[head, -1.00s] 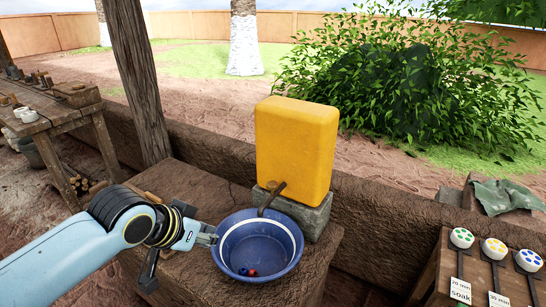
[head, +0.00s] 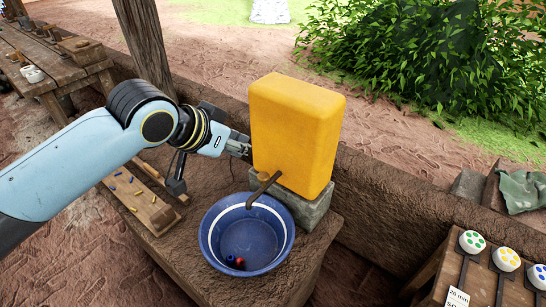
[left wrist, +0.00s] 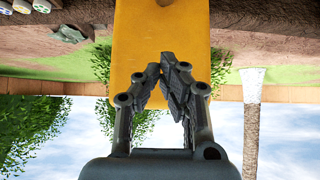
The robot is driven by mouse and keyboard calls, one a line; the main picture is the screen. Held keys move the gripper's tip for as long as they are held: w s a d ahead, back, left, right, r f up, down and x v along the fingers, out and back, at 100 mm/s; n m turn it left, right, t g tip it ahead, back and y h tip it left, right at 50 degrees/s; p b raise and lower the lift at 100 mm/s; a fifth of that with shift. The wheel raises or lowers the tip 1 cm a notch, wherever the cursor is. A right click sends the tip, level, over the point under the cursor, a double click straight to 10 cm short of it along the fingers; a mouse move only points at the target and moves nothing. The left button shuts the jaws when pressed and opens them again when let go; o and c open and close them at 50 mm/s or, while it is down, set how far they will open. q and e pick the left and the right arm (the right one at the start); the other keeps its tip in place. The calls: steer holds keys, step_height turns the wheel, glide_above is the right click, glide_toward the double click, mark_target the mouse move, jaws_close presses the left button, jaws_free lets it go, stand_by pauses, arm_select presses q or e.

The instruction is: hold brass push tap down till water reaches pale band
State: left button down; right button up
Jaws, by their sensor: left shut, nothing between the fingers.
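The brass push tap (head: 263,184) sticks out low on the front of a yellow container (head: 293,130), its spout over a blue basin (head: 246,252). A pale band (head: 222,207) runs around the basin's inside near the rim. Red and dark blue small things lie at its bottom; I cannot tell the water level. My left gripper (head: 243,150) is beside the container's left face, above and left of the tap and apart from it. In the left wrist view its fingers (left wrist: 170,66) are closed together in front of the yellow container, holding nothing. My right gripper is out of view.
The container stands on a grey block (head: 312,207) on a mud ledge. A wooden board (head: 145,195) with small coloured pieces lies left of the basin. Round-topped, dotted markers (head: 507,259) and a green cloth (head: 523,190) are at the right. A low mud wall runs behind.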

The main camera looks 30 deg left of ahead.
arm_select(q)
glide_above(263, 178)
step_height(263, 178, down, 7)
steer(key=shift+s+r, duration=0.1)
steer(key=shift+r, duration=0.1)
steer(key=f, duration=0.2)
steer(key=shift+w+f+b, duration=0.2)
steer(key=shift+f+b, duration=0.1)
steer(key=shift+f, duration=0.9)
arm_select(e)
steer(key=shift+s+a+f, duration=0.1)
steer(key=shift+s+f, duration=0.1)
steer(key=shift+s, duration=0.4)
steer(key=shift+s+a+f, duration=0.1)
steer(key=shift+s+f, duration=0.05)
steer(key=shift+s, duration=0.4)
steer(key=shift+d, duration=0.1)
